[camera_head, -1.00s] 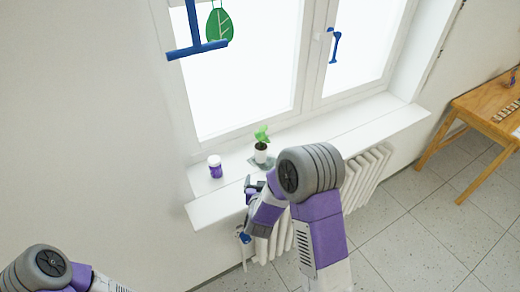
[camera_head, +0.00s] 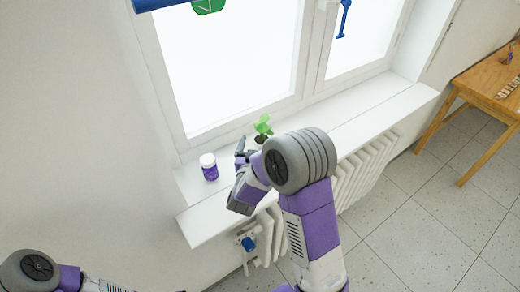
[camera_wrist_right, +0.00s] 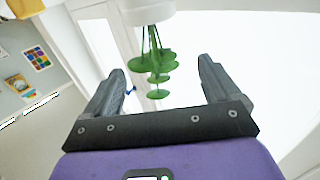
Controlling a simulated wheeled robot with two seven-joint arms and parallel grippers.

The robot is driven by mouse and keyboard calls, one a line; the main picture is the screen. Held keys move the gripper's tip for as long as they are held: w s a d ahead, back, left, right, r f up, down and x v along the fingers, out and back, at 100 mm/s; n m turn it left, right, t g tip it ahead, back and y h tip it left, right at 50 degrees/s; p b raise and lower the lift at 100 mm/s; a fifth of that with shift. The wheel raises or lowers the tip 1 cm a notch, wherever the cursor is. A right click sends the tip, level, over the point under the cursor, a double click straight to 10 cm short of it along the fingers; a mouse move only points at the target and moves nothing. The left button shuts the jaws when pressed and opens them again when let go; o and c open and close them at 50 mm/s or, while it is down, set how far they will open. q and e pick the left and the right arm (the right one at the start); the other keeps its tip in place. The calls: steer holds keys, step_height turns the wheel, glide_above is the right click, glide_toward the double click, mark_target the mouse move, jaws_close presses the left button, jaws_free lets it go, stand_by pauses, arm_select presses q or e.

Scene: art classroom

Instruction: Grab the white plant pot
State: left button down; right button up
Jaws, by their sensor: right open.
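The white plant pot (camera_head: 256,144) stands on the windowsill with a green plant (camera_head: 263,125) in it. My right arm hides most of the pot in the head view. In the right wrist view the picture is upside down: the pot (camera_wrist_right: 147,12) is at the top edge, and its leaves (camera_wrist_right: 152,68) hang between the finger directions. My right gripper (camera_head: 246,155) is open and empty, close to the pot; its two fingers show apart in the right wrist view (camera_wrist_right: 161,72). My left arm shows at the lower left, but its gripper is out of view.
A purple jar with a white lid (camera_head: 209,167) stands on the windowsill (camera_head: 200,212), left of my right gripper. A radiator (camera_head: 350,185) is below the sill. The window (camera_head: 235,70) is behind. A wooden table (camera_head: 490,95) is at the right.

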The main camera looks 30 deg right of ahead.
mark_target(261, 136)
steer(key=shift+w+d, duration=0.3)
steer(key=shift+d, duration=0.1)
steer(key=x, duration=0.6)
steer(key=shift+d, duration=0.1)
steer(key=shift+c, duration=0.2)
jaws_close()
